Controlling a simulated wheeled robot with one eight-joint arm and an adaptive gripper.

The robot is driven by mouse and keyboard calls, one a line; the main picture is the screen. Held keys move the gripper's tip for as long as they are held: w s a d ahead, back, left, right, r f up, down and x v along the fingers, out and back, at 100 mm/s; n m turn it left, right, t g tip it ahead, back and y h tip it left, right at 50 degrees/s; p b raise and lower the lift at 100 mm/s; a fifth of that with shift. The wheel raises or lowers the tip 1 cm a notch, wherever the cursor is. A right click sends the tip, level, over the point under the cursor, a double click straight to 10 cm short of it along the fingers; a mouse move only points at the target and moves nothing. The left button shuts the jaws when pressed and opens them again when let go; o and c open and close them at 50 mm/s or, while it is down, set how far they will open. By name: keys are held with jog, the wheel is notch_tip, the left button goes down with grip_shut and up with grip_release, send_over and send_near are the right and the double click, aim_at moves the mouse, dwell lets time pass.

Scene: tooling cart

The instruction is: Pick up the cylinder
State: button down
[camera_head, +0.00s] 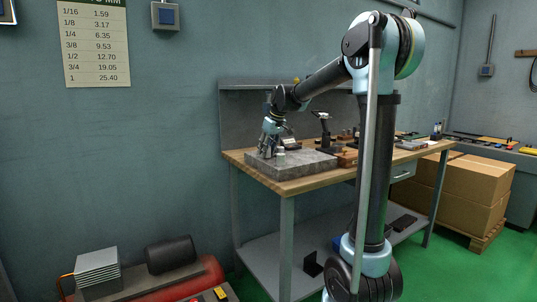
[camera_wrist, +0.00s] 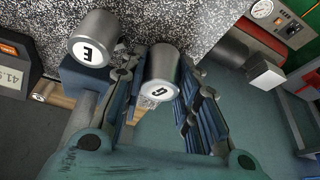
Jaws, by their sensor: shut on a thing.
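In the wrist view a grey metal cylinder with a white end label, which looks like a G (camera_wrist: 161,68), sits between the fingers of my gripper (camera_wrist: 160,82). The fingers are shut on its sides. A similar cylinder marked E (camera_wrist: 93,36) stands just left of the fingers, outside the grip. In the head view my gripper (camera_head: 268,150) points down over the grey granite block (camera_head: 290,170) on the bench. A small pale cylinder (camera_head: 280,151) shows beside the fingers; I cannot tell its label there. Whether the held cylinder touches the block is unclear.
The wooden bench (camera_head: 300,186) holds a dark stand (camera_head: 324,130) and several small items right of the block. A dark display device (camera_wrist: 15,65) is at the left in the wrist view. Cardboard boxes (camera_head: 478,180) stand right of the bench.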

notch_tip(320, 180, up, 28)
jog(key=shift+f, duration=0.25)
